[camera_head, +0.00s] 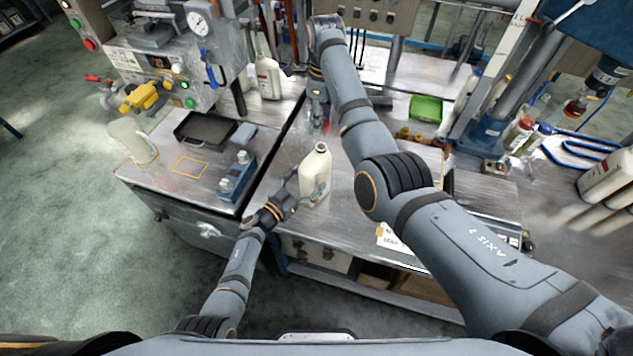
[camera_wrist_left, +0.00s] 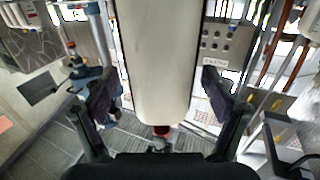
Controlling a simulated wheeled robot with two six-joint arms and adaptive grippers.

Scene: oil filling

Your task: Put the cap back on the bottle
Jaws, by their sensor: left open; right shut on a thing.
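A cream-white bottle (camera_head: 313,178) stands upright near the front left edge of the workbench, and its open-looking neck shows no cap. My left gripper (camera_head: 300,203) is open, low at the bottle's side. In the left wrist view the bottle (camera_wrist_left: 158,60) is between the spread fingers of my left gripper (camera_wrist_left: 160,100), with gaps on both sides. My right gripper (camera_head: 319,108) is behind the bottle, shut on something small. A reddish spot (camera_head: 326,126) shows at its tips, perhaps the cap, but it is too small to be sure.
Another white bottle (camera_head: 268,78) stands at the back. A machine with a gauge (camera_head: 198,23), a black tray (camera_head: 204,130) and a blue block (camera_head: 237,175) are on the left.

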